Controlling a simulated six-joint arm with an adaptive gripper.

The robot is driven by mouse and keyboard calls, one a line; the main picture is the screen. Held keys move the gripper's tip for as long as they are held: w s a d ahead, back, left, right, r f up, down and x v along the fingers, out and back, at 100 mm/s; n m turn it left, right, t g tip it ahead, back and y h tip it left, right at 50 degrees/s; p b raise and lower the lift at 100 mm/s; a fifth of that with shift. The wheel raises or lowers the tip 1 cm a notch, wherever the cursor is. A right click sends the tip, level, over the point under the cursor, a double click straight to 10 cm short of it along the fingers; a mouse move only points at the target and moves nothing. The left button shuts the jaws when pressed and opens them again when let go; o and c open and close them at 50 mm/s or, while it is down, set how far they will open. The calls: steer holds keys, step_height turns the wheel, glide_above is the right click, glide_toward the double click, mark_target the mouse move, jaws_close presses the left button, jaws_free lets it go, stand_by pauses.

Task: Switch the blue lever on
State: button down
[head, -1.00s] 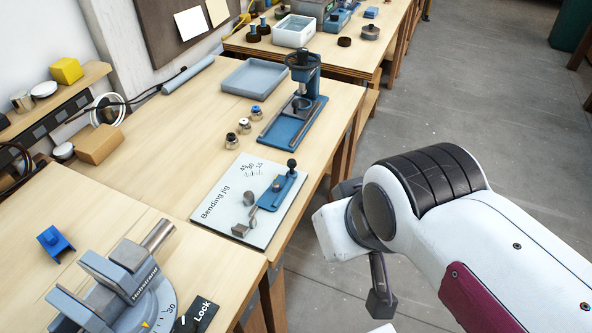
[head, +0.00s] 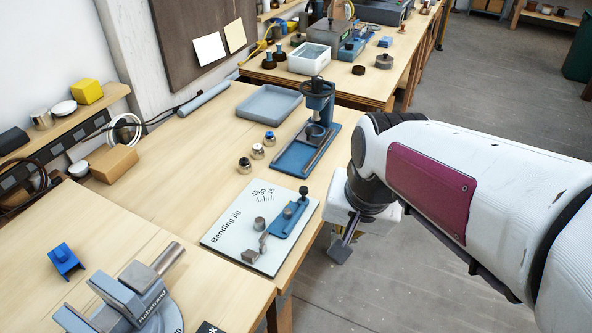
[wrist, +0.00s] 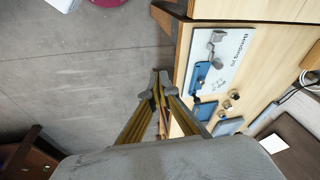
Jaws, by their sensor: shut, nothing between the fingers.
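A blue lever-like bar (head: 289,219) with a dark ball knob lies on the white "Bending jig" plate (head: 222,232) near the bench's right edge. The bar also shows in the wrist view (wrist: 199,76). No on or off marking can be read on it. My gripper (head: 341,251) hangs over the floor, just off the bench edge and right of the jig, touching nothing. In the wrist view its fingertips (wrist: 158,83) are together and empty, left of the jig plate.
A blue press (head: 318,125) stands behind the jig, with a grey-blue tray (head: 268,103) and several small pots (head: 257,151) nearby. A clamp (head: 135,295) and a blue bracket (head: 65,260) are at front left. Open floor (head: 440,280) lies right.

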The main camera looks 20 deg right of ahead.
steer(key=w+d+m, duration=0.2)
steer(key=w+m, duration=0.5)
steer(key=m, duration=0.6)
steer(key=w+d+f+m+t, duration=0.1)
steer(key=w+m, duration=0.6)
steer(key=m, duration=0.7)
steer(key=shift+d+m, duration=0.3)
steer(key=shift+d, duration=0.25)
steer(key=shift+f, duration=0.2)
